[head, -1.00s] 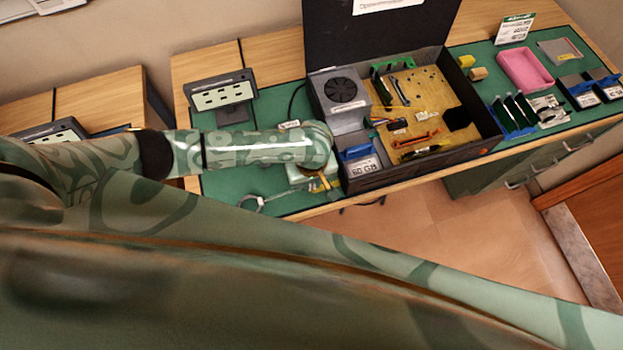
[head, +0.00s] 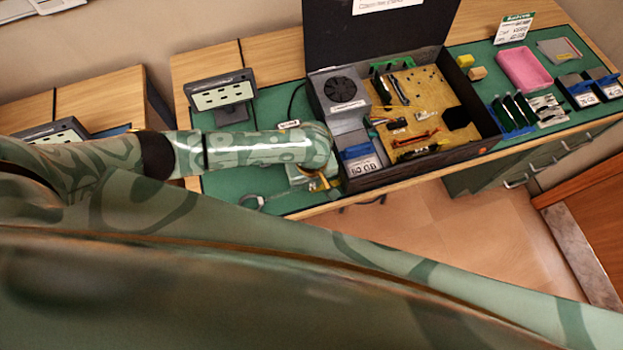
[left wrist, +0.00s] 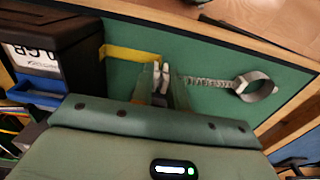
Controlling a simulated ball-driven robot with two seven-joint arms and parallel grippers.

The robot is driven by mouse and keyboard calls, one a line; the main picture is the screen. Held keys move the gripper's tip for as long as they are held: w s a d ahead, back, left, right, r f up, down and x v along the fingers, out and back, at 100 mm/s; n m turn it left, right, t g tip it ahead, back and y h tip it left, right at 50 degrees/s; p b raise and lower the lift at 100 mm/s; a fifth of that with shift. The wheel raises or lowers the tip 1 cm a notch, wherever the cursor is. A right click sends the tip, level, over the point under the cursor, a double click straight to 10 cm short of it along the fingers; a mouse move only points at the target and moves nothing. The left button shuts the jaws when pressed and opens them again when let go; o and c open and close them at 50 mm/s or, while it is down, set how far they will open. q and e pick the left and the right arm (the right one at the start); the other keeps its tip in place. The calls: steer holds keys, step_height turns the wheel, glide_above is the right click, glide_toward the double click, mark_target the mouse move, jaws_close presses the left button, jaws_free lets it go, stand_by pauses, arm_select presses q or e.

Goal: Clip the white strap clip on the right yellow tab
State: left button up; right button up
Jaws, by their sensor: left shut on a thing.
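My left gripper (left wrist: 163,82) points down over the green mat, shut on the white strap clip (left wrist: 160,69). In the head view the left gripper (head: 322,184) is beside the front left corner of the black case, mostly hidden by my arm. A yellow tab (left wrist: 122,54) sticks out from the case over the mat and ends at the clip. I cannot tell whether the clip grips the tab or only touches it. A coiled cord (left wrist: 208,82) runs from the clip to the grey wrist band (left wrist: 256,87) on the mat. My right gripper is out of view.
The open black case (head: 420,172) holds a fan unit (head: 340,90) and a brown board (head: 425,90). A pink tray (head: 524,69) and several cards lie right of it. The green mat (head: 222,183) is clear near the wrist band. The table edge is close in front.

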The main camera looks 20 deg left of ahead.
arm_select(q)
steer(key=shift+f+b, duration=0.4)
steer(key=shift+f, duration=0.65)
stand_by(0.4)
steer(key=o, duration=0.8)
steer(key=shift+o, duration=0.2)
steer(key=o, duration=0.3)
steer(key=shift+o, duration=0.2)
steer(key=shift+r+p, duration=0.6)
steer(key=shift+p, duration=0.5)
steer(key=shift+r, duration=0.15)
